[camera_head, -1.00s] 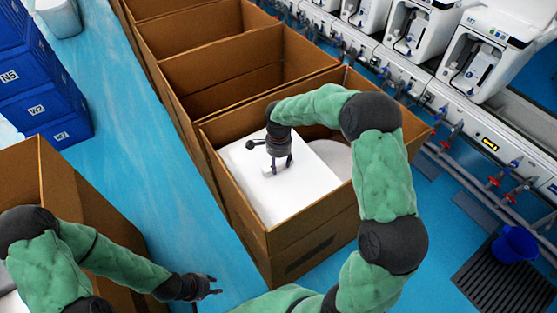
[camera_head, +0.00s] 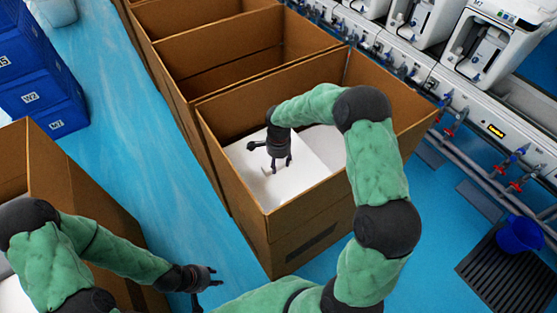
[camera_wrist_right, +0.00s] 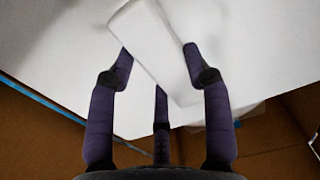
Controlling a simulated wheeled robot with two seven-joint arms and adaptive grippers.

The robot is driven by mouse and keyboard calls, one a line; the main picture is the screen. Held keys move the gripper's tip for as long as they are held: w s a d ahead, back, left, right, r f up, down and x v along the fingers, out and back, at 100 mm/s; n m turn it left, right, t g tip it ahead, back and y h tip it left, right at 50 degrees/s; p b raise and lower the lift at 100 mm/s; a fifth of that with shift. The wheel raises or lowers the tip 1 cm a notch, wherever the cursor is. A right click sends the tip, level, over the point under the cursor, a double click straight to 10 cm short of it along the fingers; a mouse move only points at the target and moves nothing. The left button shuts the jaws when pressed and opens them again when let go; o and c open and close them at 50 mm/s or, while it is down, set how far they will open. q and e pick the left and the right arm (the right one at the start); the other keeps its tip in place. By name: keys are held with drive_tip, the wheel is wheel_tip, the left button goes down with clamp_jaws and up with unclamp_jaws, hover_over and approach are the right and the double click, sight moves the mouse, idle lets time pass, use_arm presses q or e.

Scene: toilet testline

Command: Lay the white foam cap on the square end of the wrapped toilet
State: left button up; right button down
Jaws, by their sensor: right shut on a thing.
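The white foam cap (camera_head: 257,189) is a flat slab with a small raised block on top, inside the near cardboard box. My right gripper (camera_head: 273,169) points down into the box and is shut on that raised block. The right wrist view shows its fingers (camera_wrist_right: 160,75) around the block, with the white slab (camera_wrist_right: 60,60) behind. A white surface beside the cap, to its right, looks like the wrapped toilet (camera_head: 322,143); most of it is hidden. I cannot tell whether the cap touches it. My left gripper (camera_head: 208,281) is open and empty outside the box, at the lower left.
The near box's walls (camera_head: 310,222) rise around the cap and my right gripper. More open boxes (camera_head: 225,62) stand behind it. Another box (camera_head: 85,205) is at the left, with blue crates (camera_head: 45,95) beyond. A bench with pipes and a blue bucket (camera_head: 519,236) are at right.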

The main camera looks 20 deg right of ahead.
sight(278, 172)
drive_tip(key=shift+f+b, duration=2.25)
drive_tip(key=shift+f, duration=0.85)
drive_tip(key=shift+f+b, duration=0.35)
drive_tip(key=shift+b, duration=0.05)
drive_tip(key=shift+c, duration=2.2)
unclamp_jaws()
wheel_tip(278, 172, up, 12)
